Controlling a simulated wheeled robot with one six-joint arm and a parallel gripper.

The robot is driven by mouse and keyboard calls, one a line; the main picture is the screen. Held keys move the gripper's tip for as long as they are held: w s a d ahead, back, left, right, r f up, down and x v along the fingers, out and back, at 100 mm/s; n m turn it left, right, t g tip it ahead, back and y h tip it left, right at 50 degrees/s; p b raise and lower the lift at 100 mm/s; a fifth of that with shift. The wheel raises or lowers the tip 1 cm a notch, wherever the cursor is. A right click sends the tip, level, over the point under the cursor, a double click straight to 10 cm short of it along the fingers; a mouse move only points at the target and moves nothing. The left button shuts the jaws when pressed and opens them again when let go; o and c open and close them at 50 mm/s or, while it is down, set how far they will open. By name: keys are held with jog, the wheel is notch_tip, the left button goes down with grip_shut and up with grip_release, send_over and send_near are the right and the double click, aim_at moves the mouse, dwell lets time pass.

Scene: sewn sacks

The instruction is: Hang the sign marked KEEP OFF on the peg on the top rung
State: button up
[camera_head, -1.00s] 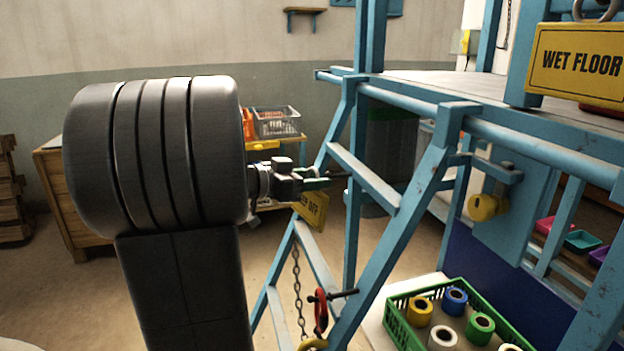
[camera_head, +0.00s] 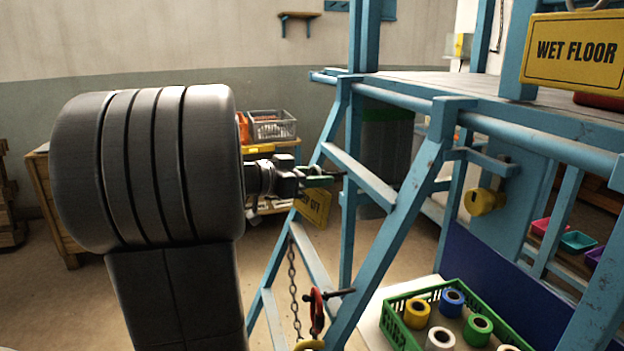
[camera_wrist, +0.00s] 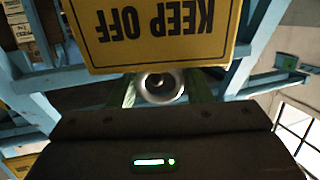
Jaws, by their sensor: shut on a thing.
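In the wrist view the sign (camera_wrist: 160,32) appears upside down. Its metal ring (camera_wrist: 160,87) lies between the green fingers of my gripper (camera_wrist: 160,92), which is shut on it. The blue top rung (camera_head: 358,176) slopes just right of my gripper. A thin dark peg (camera_head: 336,174) shows close to the fingertips in the head view; I cannot tell whether they touch.
A lower peg (camera_head: 340,293) holds a red shackle (camera_head: 317,312), beside a hanging chain (camera_head: 293,285). A WET FLOOR sign (camera_head: 574,50) hangs at upper right. A green crate (camera_head: 392,325) with tape rolls stands below right. Blue ladder rails (camera_head: 400,220) flank the gripper's right side.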

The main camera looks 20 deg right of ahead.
jog(key=shift+d+f+b, duration=0.1)
jog(key=shift+d+b, duration=0.3)
jog(key=shift+b, duration=0.1)
jog(key=shift+d+b, duration=0.35)
jog(key=shift+s+d+b, duration=0.1)
jog(key=shift+d+b, duration=0.85)
jog(key=shift+b, duration=0.1)
dwell(0.5)
jog(key=shift+d+f+b, duration=0.15)
jog(key=shift+f+b, duration=0.25)
jog(key=shift+b, duration=0.7)
dwell(0.6)
jog(key=o, duration=1)
jog(key=b+v, duration=0.2)
jog(key=v, duration=0.7)
jog(key=shift+b, duration=0.35)
dwell(0.6)
